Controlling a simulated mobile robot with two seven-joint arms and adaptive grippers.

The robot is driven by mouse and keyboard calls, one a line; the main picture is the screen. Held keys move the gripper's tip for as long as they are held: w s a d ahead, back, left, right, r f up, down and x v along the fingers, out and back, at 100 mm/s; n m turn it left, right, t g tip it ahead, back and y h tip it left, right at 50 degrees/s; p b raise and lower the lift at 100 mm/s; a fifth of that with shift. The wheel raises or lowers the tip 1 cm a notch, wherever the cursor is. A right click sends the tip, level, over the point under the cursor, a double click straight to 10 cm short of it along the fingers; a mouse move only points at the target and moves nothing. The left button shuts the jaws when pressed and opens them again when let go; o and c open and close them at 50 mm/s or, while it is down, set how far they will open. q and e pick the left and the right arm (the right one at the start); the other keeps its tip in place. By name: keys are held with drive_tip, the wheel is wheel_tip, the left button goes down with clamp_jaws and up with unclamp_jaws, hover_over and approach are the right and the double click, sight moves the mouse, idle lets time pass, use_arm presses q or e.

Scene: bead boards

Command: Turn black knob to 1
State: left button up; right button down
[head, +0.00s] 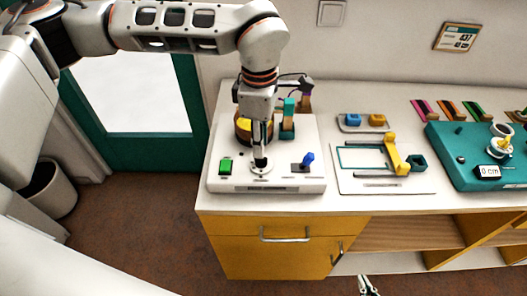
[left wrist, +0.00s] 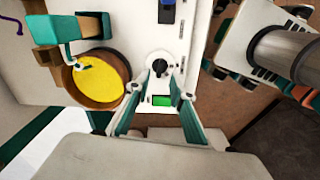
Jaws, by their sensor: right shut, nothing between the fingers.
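The black knob (left wrist: 159,66) sits on a round white dial (head: 262,170) on the white board (head: 300,184). In the left wrist view its pointer cannot be read clearly. My left gripper (head: 261,155) points down right over the knob and hides much of it in the head view. In the left wrist view the left gripper's fingers (left wrist: 161,88) are spread apart, with the knob just beyond their tips. My right gripper (head: 367,286) is low at the bottom edge, shut and empty, away from the counter.
On the same board are a blue-topped lever (head: 308,158) at the right and a round yellow-topped drum (left wrist: 101,78) with a teal post beside it. A white board with a yellow slider (head: 396,155) and a teal board (head: 458,170) stand further right. The cabinet edge is in front.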

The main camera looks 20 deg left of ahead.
sight(261, 161)
use_arm(q)
drive_tip(key=shift+f, duration=2.2)
drive_tip(key=shift+c, duration=0.4)
clamp_jaws()
